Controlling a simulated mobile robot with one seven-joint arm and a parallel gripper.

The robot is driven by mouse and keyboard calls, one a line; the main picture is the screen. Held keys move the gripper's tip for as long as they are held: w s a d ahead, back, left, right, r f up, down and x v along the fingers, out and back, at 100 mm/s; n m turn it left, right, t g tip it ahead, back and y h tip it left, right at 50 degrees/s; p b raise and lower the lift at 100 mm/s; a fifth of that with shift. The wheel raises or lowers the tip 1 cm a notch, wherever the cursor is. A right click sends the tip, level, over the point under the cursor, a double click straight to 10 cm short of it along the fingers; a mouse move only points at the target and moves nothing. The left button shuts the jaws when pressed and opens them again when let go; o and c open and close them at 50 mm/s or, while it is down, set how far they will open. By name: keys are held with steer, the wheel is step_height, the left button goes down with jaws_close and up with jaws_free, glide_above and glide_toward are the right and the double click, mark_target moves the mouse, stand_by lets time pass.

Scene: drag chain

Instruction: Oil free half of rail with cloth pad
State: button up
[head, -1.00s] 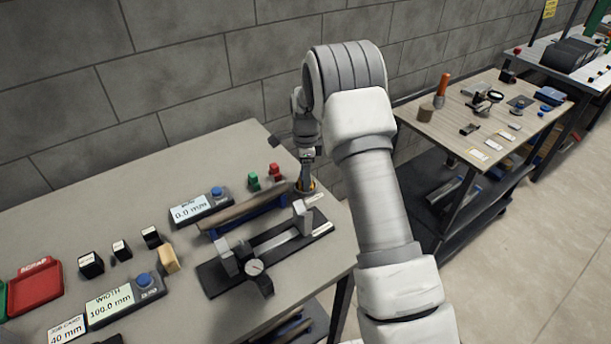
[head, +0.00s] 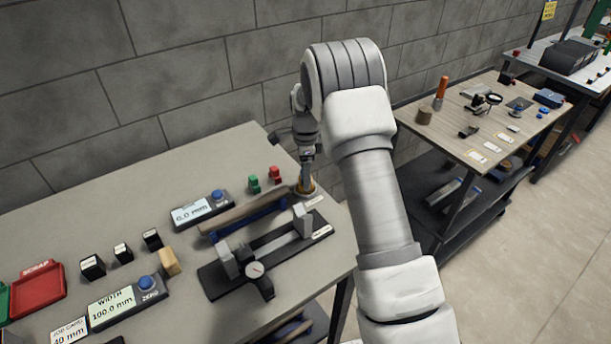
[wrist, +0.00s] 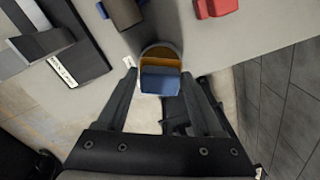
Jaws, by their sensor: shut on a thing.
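My gripper (wrist: 160,92) is shut on a blue pad (wrist: 160,82), which sits between the fingertips in the wrist view. The pad is at a round dish with amber content (wrist: 160,54); I cannot tell whether it touches the dish's inside. In the head view my gripper (head: 306,181) points down at this dish, near the back right of the bench. A grey rail (head: 276,247) lies on a dark fixture base (head: 218,284), with an upright block at each end. The dish and the pad are mostly hidden by the gripper in the head view.
A tan bar on a blue cradle (head: 245,216) lies behind the rail. Green (head: 254,184) and red (head: 274,175) pieces stand left of my gripper. A dial (head: 256,270) stands at the fixture's front. Displays and a red tray (head: 37,289) are at the left. The back left bench is clear.

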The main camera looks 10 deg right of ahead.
steer(key=shift+r+p, duration=1.3)
steer(key=shift+r, duration=1.25)
steer(key=shift+r, duration=0.1)
